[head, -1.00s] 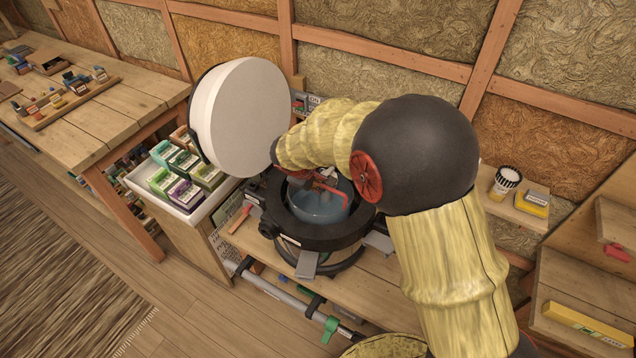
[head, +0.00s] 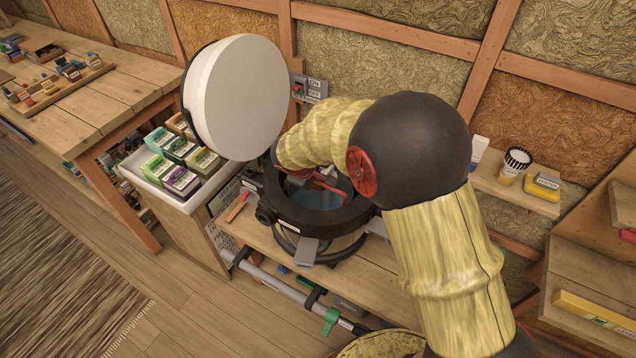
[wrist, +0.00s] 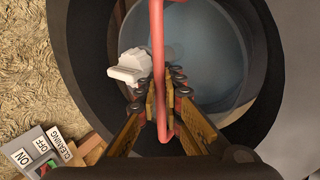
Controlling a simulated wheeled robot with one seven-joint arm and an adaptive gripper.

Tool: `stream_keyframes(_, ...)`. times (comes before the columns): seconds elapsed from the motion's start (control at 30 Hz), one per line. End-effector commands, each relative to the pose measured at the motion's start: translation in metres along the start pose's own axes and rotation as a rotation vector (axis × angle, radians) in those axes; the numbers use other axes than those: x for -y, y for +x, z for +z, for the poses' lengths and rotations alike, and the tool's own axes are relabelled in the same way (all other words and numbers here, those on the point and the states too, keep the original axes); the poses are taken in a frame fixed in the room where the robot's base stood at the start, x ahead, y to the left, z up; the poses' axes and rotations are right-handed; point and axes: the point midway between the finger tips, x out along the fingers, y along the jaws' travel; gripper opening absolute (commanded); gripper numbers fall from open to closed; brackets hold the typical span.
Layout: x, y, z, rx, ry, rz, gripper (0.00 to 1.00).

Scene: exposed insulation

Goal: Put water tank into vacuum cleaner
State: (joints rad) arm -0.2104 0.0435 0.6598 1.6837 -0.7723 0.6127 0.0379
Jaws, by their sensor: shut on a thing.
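The vacuum cleaner (head: 300,218) stands on the wooden bench with its dark ring-shaped body open on top. Its round white lid (head: 243,95) is tilted up behind on the left. The blue-grey water tank (head: 318,199) sits down inside the ring. In the wrist view the tank (wrist: 212,50) lies inside the dark round opening, with a white fitting (wrist: 131,68) at its left. My gripper (wrist: 165,92) is shut on the tank's red handle (wrist: 157,35). The arm hides part of the tank in the head view, so I cannot tell whether it is fully seated.
A tray of boxes (head: 178,168) stands left of the vacuum cleaner. A wall panel (wrist: 42,152) with ON and OFF labels is close behind. A small shelf (head: 490,186) with a jar is at right. A wooden table (head: 110,95) is at the far left.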

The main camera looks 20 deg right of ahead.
Motion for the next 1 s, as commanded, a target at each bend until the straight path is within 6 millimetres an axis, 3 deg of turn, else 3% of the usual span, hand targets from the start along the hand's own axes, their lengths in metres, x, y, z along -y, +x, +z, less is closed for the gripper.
stream_keyframes(0.13, -0.0025, -0.0019, -0.0021, -0.006, 0.001, 0.003, 0.0)
stream_keyframes(0.17, -0.0024, -0.0018, -0.0021, -0.006, 0.001, 0.003, 0.07)
stream_keyframes(0.57, -0.0012, -0.0004, -0.0008, -0.002, 0.0, 0.001, 0.3)
stream_keyframes(1.0, 0.001, -0.0044, 0.0006, 0.001, -0.001, -0.001, 0.3)
